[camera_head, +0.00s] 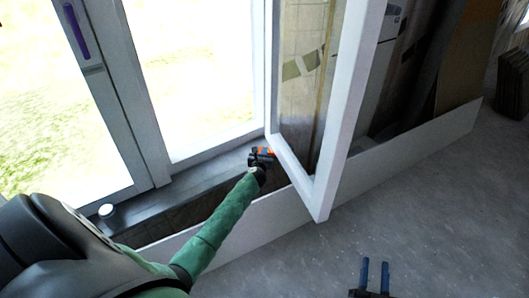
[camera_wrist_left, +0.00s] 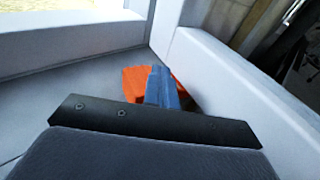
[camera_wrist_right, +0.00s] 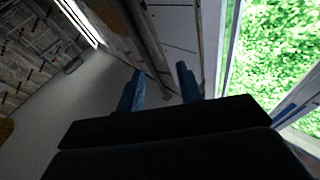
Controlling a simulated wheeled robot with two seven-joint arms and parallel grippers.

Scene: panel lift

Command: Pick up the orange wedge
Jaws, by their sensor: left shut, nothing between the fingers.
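The orange wedge (camera_head: 265,151) lies on the dark sill at the foot of the open window sash, in the corner by the frame. In the left wrist view the wedge (camera_wrist_left: 134,82) shows on both sides of my blue fingers, which hide its middle. My left gripper (camera_head: 259,158) is at the wedge; its fingers (camera_wrist_left: 163,88) are together with nothing between them. Whether they touch the wedge I cannot tell. My right gripper (camera_head: 375,275) is open and empty above the grey floor, and its spread fingers show in the right wrist view (camera_wrist_right: 160,88).
The white-framed window sash (camera_head: 338,130) swings into the room just right of my left gripper. A long white panel (camera_head: 425,138) stands along the wall below the sill. A small round white-topped object (camera_head: 106,210) sits on the sill. The grey floor (camera_head: 440,220) is open at right.

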